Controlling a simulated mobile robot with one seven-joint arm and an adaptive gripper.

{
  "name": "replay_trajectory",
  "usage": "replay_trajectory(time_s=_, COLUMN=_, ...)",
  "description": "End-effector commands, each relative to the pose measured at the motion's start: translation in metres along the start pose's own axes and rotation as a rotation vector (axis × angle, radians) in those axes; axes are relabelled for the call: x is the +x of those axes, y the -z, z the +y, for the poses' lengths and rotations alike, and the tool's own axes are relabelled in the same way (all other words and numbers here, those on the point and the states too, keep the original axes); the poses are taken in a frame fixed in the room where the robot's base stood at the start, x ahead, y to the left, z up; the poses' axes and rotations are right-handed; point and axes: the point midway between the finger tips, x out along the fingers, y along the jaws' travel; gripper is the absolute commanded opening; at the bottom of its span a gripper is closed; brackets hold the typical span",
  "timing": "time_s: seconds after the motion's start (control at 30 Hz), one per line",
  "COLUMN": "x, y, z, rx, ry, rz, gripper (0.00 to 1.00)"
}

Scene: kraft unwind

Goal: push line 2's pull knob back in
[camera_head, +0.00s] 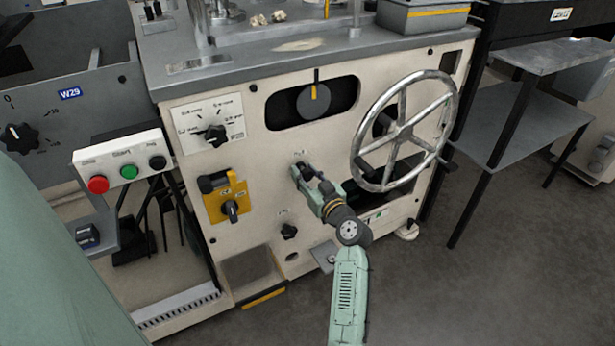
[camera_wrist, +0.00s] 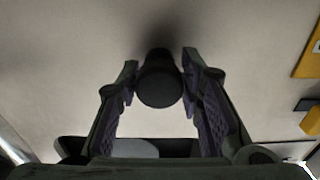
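A round black knob (camera_wrist: 160,82) stands out from a pale panel in the wrist view, seen nearly end-on. My gripper (camera_wrist: 159,78) has one finger on each side of it, with the knob between the fingertips. Only slim gaps show between the fingers and the knob; firm contact is not visible. In the head view my gripper (camera_head: 304,172) is at the cream front panel (camera_head: 265,190) of the machine, below a small printed label. It mostly hides the knob there. How far the knob sticks out is hard to tell. No line number is readable.
A spoked handwheel (camera_head: 402,130) stands out close to the right of my gripper. A yellow switch plate (camera_head: 226,197) is at its left, and a small black knob (camera_head: 289,231) is below left. A button box (camera_head: 124,163) stands further left. Open floor (camera_head: 470,270) lies at the right.

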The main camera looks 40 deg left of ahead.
Motion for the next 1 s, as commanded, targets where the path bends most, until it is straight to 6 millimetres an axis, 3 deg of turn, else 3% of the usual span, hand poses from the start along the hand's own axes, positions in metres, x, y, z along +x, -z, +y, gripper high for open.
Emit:
replay_trajectory(time_s=0.23, x=-0.001, y=-0.001, z=0.000, rx=0.001, ry=0.000, rz=-0.001, gripper=0.51)
replay_trajectory(time_s=0.57, x=-0.004, y=-0.001, z=0.001, rx=0.001, ry=-0.001, rz=-0.001, gripper=0.51)
replay_trajectory(time_s=0.73, x=-0.027, y=-0.002, z=0.001, rx=0.002, ry=-0.003, rz=-0.002, gripper=0.51)
replay_trajectory(time_s=1.0, x=-0.085, y=-0.002, z=0.001, rx=0.002, ry=-0.003, rz=-0.002, gripper=0.51)
